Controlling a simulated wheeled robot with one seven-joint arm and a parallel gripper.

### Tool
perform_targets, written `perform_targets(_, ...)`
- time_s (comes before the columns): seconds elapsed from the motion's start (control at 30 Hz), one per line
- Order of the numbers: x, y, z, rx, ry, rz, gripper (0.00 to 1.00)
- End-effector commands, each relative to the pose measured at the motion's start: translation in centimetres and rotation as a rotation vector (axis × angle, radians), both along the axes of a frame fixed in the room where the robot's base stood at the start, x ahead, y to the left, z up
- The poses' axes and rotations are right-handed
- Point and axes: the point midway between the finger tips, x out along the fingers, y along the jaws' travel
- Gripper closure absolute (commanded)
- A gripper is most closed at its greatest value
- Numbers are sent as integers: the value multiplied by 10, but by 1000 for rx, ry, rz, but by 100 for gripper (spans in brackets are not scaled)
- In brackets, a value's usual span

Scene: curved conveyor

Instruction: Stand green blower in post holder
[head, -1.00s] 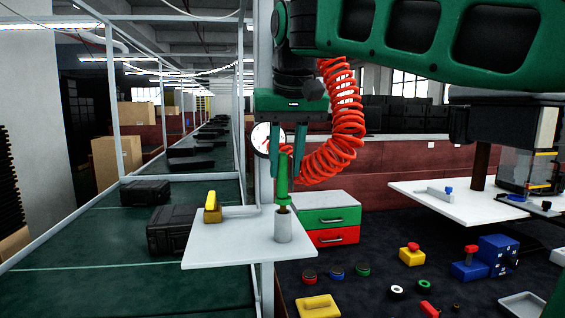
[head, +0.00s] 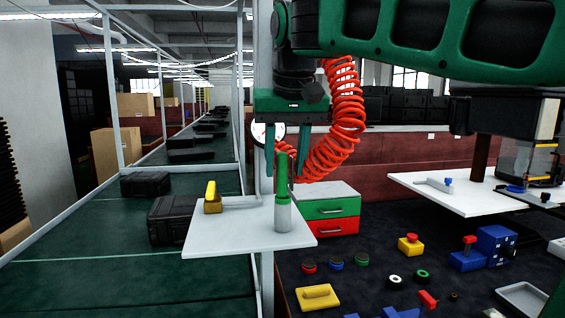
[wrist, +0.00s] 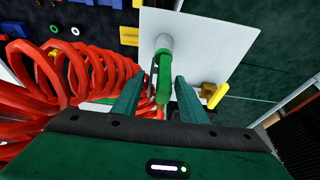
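The green blower (head: 281,178) stands upright in the grey post holder (head: 283,216) on the small white shelf (head: 240,238). Its lower end is hidden inside the holder. My gripper (head: 286,172) is above the holder with its two green fingers spread, one on each side of the blower. In the wrist view the blower (wrist: 163,88) lies between the fingers with gaps showing, and its lower end meets the holder (wrist: 163,45). A red coiled hose (head: 341,125) hangs right beside my gripper; I cannot tell whether it joins the blower.
A yellow-handled block (head: 212,198) stands at the shelf's back left. A round gauge (head: 262,133) is on the post behind my gripper. A green-and-red drawer box (head: 331,217) is behind right. Black cases (head: 172,218) lie on the left conveyor. Several small coloured parts lie on the dark surface below right.

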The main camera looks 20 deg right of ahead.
Motion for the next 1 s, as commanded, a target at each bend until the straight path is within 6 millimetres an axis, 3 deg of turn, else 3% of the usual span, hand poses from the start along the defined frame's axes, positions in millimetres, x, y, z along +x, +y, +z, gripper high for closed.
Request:
perform_targets(0.3, 0, 0, 0, 0, 1, 0, 52)
perform_targets(0.47, -3, 1, 10, 0, -2, 0, 52)
perform_targets(0.8, -21, 4, 67, 1, -3, -2, 52)
perform_targets(1.0, -30, 6, 91, 1, -1, -1, 52)
